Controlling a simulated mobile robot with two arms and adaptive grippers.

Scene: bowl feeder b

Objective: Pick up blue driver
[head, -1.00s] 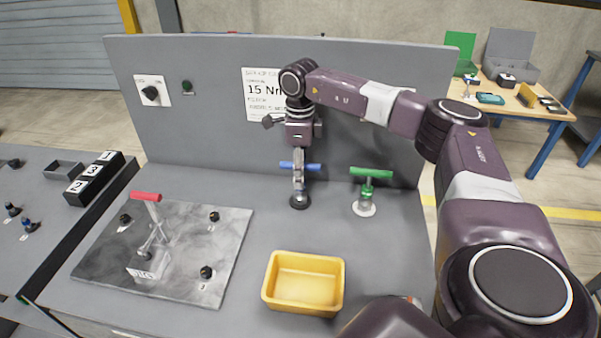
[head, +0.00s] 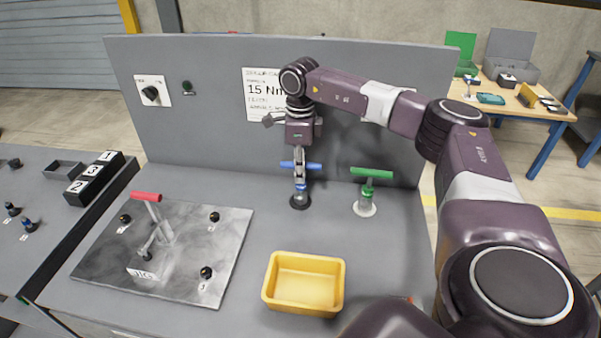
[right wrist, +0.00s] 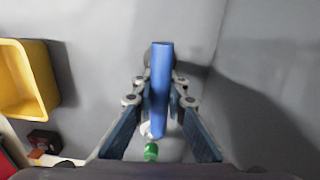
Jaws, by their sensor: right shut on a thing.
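The blue driver (head: 314,166) has a T-shaped blue handle and stands upright at the back of the grey bench, its lower end at a round black base (head: 300,202). My right gripper (head: 300,168) comes down from above and is shut on the blue driver at its handle. In the right wrist view, the long blue handle (right wrist: 161,85) lies between the two fingers. The fingers partly hide the driver's shaft in the head view. I cannot tell whether the driver is clear of its base. My left gripper is not in view.
A green-handled driver (head: 372,174) stands close on the right, on a pale round base. A yellow bin (head: 304,284) sits in front. A metal jig plate (head: 190,275) with a red-handled tool (head: 146,196) is on the left. The grey back panel (head: 220,105) rises just behind.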

